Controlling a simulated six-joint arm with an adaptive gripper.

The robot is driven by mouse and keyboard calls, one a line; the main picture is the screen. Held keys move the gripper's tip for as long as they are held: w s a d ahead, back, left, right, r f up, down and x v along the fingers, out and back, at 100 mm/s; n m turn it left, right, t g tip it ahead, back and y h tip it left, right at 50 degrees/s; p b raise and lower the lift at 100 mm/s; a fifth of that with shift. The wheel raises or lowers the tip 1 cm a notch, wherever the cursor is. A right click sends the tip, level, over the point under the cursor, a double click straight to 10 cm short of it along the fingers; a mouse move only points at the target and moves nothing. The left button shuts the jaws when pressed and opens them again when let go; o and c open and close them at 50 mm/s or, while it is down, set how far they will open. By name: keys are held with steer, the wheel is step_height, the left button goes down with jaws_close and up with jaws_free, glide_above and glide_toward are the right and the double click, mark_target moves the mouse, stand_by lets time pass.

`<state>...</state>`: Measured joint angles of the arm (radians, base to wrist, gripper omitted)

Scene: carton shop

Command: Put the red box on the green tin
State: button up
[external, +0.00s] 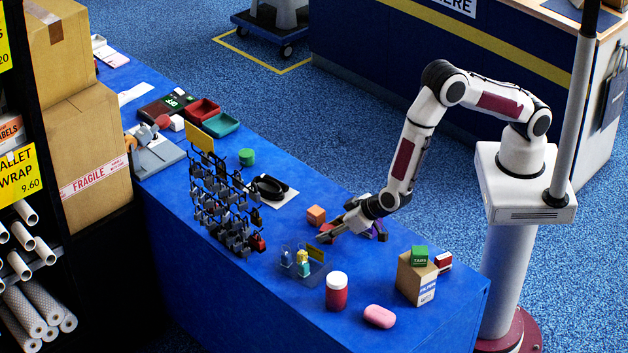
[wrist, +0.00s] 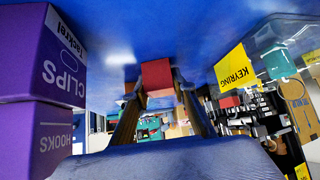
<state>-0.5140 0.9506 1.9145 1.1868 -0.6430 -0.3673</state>
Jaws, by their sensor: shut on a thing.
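My gripper (external: 327,232) is shut on the red box (wrist: 156,74), which sits between the fingertips in the wrist view. In the external view the red box shows only as a small red patch (external: 325,228) at the fingertips, low over the blue counter. Whether it touches the counter is hard to tell. The green tin (external: 247,157) is a short round can standing on the counter, farther back and to the left of my gripper, beyond the dark ring-shaped item. Its top looks bare.
An orange cube (external: 316,215) is close behind my gripper. Purple boxes (wrist: 40,60) are beside it. The keyring rack (external: 220,200) stands left, and a clear holder (external: 304,262) in front. A black ring-shaped item (external: 270,187) lies between gripper and tin.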

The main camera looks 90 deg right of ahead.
steer(key=o, duration=1.2)
steer(key=shift+r, duration=0.1)
steer(key=shift+s+a+r, duration=0.1)
steer(key=shift+s+r, duration=0.15)
steer(key=shift+r, duration=0.05)
steer(key=shift+v, duration=5.6)
steer(key=shift+r, duration=0.1)
